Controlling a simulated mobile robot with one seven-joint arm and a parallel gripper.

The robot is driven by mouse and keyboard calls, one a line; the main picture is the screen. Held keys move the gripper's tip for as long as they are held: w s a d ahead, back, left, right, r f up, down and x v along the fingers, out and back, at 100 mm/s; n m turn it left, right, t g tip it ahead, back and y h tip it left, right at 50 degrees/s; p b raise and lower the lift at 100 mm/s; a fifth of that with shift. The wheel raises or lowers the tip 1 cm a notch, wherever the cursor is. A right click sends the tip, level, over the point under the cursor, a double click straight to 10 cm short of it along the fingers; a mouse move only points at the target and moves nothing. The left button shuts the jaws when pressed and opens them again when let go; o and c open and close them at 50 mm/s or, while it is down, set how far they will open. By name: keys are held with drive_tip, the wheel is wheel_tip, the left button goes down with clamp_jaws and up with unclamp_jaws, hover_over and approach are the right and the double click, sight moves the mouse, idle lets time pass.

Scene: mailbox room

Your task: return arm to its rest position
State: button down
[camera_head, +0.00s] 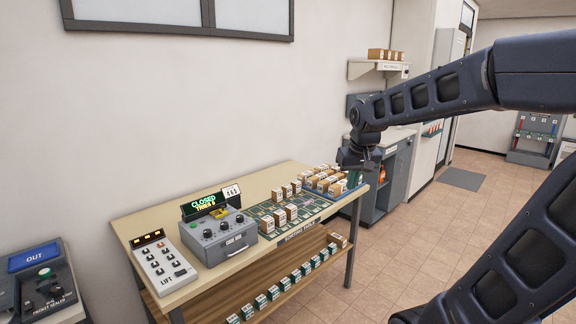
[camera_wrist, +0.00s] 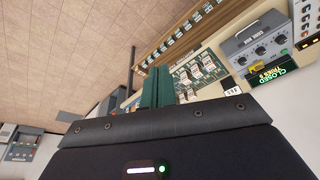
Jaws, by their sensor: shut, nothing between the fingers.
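My arm (camera_head: 430,92) reaches in from the right in the head view. My gripper (camera_head: 355,160) hangs at its end, just above the far right end of the sorting table (camera_head: 150,222), near the small boxes there. In the wrist view the two green fingers of my gripper (camera_wrist: 157,84) are together, with nothing held between them. The fingertips are small and partly dark in the head view. I cannot tell from the head view how far they are above the boxes.
Several small boxes (camera_head: 290,212) stand on the table mat. A grey device (camera_head: 222,237) reading CLOSED and a LIFT button panel (camera_head: 163,264) sit to their left. A grey cabinet (camera_head: 399,170) stands behind the arm. Tiled floor (camera_head: 440,225) is open right of the table.

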drive_tip(key=s+d+f+m+t, duration=0.1)
drive_tip(key=s+d+f+m, duration=0.1)
drive_tip(key=s+d, duration=0.7)
drive_tip(key=s, duration=0.2)
drive_tip(key=shift+s+d+h, duration=0.3)
drive_tip(key=shift+s+h, duration=0.05)
drive_tip(key=shift+h, duration=0.05)
